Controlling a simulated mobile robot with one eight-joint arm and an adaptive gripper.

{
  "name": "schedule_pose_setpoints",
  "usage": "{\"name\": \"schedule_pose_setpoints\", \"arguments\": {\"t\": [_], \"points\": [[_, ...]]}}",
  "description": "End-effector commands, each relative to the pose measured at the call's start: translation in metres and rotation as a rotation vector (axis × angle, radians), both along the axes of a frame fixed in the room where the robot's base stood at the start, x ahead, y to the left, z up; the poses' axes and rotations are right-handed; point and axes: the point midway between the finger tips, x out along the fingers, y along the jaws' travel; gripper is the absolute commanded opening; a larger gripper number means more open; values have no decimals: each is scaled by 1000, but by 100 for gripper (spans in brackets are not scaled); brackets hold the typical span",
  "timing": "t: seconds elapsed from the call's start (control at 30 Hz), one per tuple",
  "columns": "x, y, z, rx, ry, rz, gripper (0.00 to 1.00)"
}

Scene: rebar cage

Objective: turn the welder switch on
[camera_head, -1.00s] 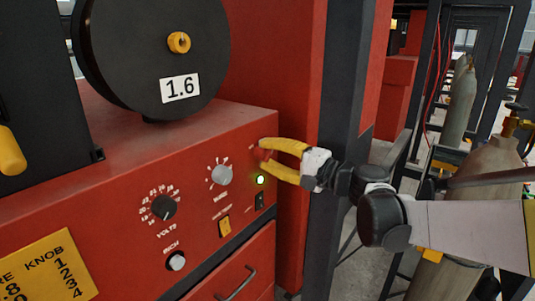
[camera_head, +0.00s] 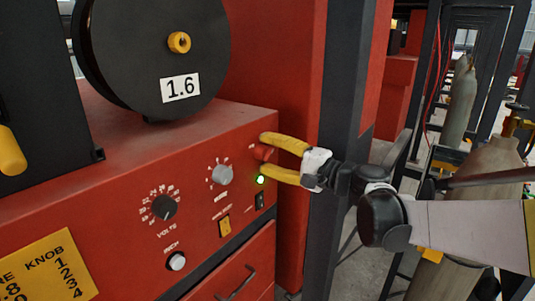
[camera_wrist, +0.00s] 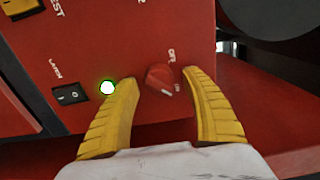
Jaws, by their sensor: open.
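The welder (camera_head: 190,190) is a red box with knobs on its front panel. Its red rotary switch (camera_wrist: 158,78) sits between my fingers in the wrist view, and partly shows in the head view (camera_head: 263,152). Its white mark points down and right, near the lower of two small labels. A lamp (camera_wrist: 107,88) beside it is lit green, also in the head view (camera_head: 260,180). My gripper (camera_wrist: 161,78), with yellow fingers, is open around the switch. A finger stands on each side, with visible gaps; its depth over the switch is hard to tell.
A black rocker switch (camera_wrist: 70,96) and a yellow switch (camera_head: 224,226) are nearby on the panel. Grey and black knobs (camera_head: 163,207) lie further left. A dark post (camera_head: 340,120) stands close behind my gripper. Gas cylinders (camera_head: 490,165) stand at right.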

Motion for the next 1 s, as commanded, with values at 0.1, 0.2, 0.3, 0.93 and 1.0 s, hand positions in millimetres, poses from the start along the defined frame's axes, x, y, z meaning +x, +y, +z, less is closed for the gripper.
{"name": "schedule_pose_setpoints", "arguments": {"t": [0.1,0.2,0.3,0.93,1.0], "points": [[-5,-7,0,0,0,-2,55],[-15,-21,0,0,0,-4,55],[-29,-40,0,0,0,-6,55],[-74,-94,0,0,0,0,55],[-74,-94,0,0,0,0,55]]}}
